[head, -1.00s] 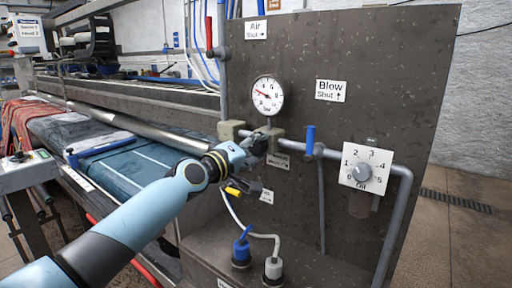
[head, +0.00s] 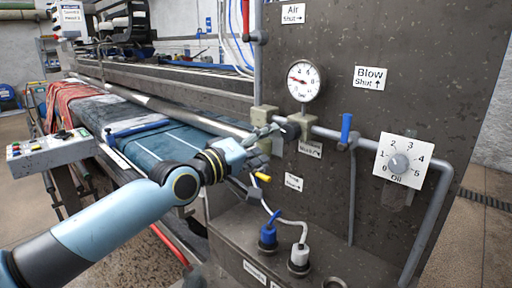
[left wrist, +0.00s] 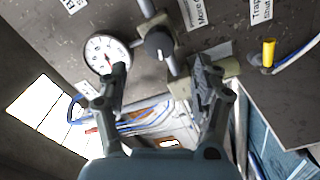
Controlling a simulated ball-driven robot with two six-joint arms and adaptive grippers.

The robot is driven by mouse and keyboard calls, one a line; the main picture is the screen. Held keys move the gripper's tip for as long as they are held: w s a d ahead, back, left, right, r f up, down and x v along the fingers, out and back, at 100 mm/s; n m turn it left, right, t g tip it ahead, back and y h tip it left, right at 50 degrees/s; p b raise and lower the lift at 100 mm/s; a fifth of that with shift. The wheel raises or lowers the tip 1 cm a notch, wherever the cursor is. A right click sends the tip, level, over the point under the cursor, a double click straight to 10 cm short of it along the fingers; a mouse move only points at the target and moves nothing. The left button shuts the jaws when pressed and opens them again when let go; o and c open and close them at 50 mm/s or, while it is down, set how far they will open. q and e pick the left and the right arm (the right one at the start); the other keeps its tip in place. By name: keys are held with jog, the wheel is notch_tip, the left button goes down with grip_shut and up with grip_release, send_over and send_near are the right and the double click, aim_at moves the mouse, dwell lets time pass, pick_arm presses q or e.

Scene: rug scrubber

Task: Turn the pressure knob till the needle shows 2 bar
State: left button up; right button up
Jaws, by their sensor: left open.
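The pressure knob (head: 291,131) is a dark round knob on the pipe fitting below the gauge. It also shows in the left wrist view (left wrist: 158,42), ahead of the fingers. The round white pressure gauge (head: 304,80) sits above it, also in the left wrist view (left wrist: 106,54). Its red needle points left and slightly up; the exact reading is too small to tell. My left gripper (head: 266,143) is open and empty, just left of the knob. In the left wrist view its fingers (left wrist: 160,78) are spread wide, with the knob beyond them. My right gripper is not in view.
An oil dial (head: 400,163) marked 0 to 5 is on the right. A blue-handled valve (head: 346,128) stands between it and the knob. A yellow lever (head: 263,177) and hose plugs (head: 299,259) are below. A control box (head: 40,149) is at left.

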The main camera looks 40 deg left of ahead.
pick_arm(q)
jog(key=shift+s+a, duration=0.15)
jog(key=shift+s, duration=1.2)
jog(key=s+a+p, duration=0.1)
jog(key=s+p, duration=0.6)
jog(key=s, duration=0.2)
jog(key=shift+a+p, duration=0.15)
jog(key=shift+p, duration=0.2)
